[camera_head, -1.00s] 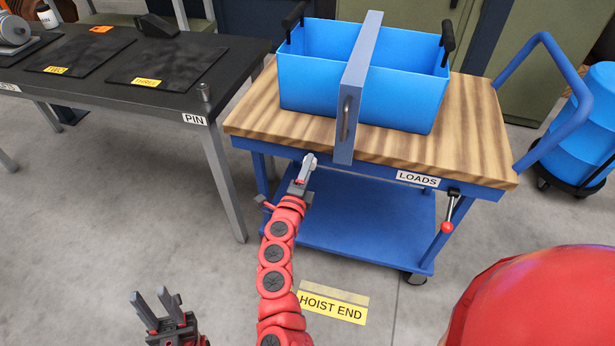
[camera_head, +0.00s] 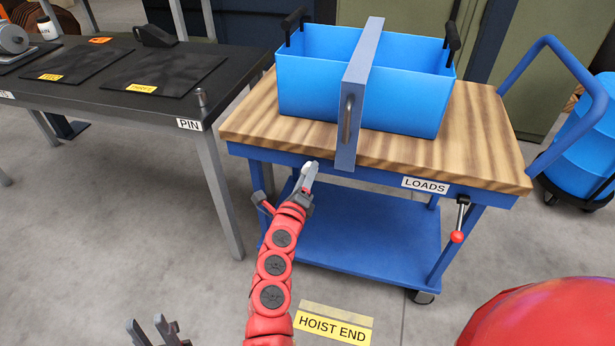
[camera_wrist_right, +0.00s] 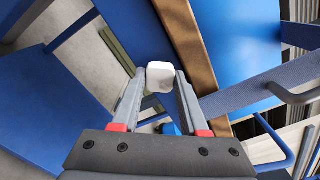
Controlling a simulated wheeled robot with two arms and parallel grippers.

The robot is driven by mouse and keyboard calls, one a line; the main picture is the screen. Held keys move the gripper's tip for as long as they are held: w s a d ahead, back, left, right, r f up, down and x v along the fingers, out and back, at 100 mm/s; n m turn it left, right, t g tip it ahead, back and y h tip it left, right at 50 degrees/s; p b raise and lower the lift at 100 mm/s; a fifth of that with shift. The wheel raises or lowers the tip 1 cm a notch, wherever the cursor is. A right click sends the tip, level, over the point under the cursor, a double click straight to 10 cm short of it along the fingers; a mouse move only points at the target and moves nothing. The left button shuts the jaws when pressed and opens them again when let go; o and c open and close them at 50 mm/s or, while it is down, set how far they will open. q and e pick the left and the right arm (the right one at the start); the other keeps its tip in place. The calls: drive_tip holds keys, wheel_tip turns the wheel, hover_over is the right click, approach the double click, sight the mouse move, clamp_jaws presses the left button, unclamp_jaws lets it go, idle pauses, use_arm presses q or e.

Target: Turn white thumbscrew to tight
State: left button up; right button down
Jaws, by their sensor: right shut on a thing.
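The white thumbscrew (camera_wrist_right: 160,77) is a small rounded white block in the right wrist view, between the fingertips of my right gripper (camera_wrist_right: 161,88). The gripper is shut on it. In the head view my right gripper (camera_head: 309,172) is at the front edge of the cart top, left of the grey upright plate. The thumbscrew is hard to tell from the fingertips there. My left gripper (camera_head: 148,326) is at the bottom left of the head view, low over the floor, its fingers apart and nothing seen between them. The picture's edge cuts it off.
The blue cart with a wooden top (camera_head: 480,150) carries a blue bin (camera_head: 390,105) behind the grey plate (camera_head: 350,110). A lever with a red knob (camera_head: 457,237) hangs at its front right. A black table (camera_head: 70,105) stands at left. Grey floor is clear between.

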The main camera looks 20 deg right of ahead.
drive_tip(key=shift+c, duration=2.2)
unclamp_jaws()
drive_tip(key=p+v, duration=0.2)
drive_tip(key=v, duration=1.5)
drive_tip(key=shift+s+a, duration=0.2)
drive_tip(key=shift+d, duration=0.1)
